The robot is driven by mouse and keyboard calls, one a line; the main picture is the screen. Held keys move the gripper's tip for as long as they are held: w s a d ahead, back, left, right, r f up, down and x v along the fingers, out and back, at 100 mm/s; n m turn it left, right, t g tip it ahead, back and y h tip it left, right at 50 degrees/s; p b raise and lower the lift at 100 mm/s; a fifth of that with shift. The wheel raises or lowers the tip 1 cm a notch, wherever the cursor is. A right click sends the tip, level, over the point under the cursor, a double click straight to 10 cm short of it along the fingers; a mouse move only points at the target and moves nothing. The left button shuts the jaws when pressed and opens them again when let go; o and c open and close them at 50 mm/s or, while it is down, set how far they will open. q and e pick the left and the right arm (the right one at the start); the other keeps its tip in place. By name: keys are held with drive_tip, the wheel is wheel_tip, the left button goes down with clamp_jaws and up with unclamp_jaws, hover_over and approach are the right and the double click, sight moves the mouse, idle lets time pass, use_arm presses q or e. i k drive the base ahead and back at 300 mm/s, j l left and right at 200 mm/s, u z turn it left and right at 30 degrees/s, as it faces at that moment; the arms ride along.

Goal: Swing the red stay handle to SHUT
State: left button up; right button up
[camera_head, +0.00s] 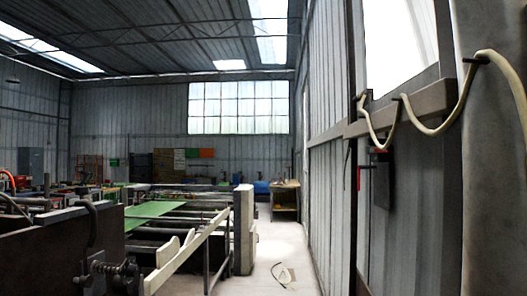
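Two small red parts show at the right: a thin upright red strip (359,178) by a dark post, and a red piece (380,150) at the top of a small dark box (381,180) under a rail. I cannot tell which, if either, is the stay handle. No SHUT marking is readable. Neither of my grippers is in view.
A pale hose (437,131) hangs in loops from hooks on the brown rail (430,102). A machine with a green sheet (150,210) and a pale guard rail (190,250) fills the left. A pale aisle (275,243) is mostly clear, with a loose coil (284,276).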

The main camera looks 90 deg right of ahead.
sight(370, 150)
drive_tip(key=z, duration=3.5)
drive_tip(key=i, duration=0.5)
drive_tip(key=k, duration=0.45)
